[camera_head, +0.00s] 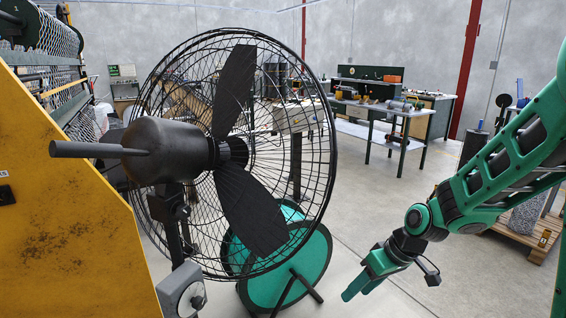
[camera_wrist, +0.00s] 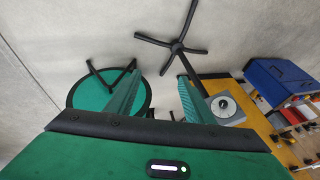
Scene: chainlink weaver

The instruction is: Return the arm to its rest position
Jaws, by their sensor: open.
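My gripper (camera_head: 356,286) hangs at the end of my green arm (camera_head: 490,180) on the right side of the head view. It points down and to the left, in front of and to the right of the fan. In the wrist view my gripper (camera_wrist: 156,90) shows two green fingers spread apart with nothing between them. The arm is bent and reaches in from the right edge.
A yellow machine (camera_head: 70,210) fills the left edge. Workbenches (camera_head: 385,110) stand at the back. A pallet (camera_head: 540,240) lies at right. Open floor lies between.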

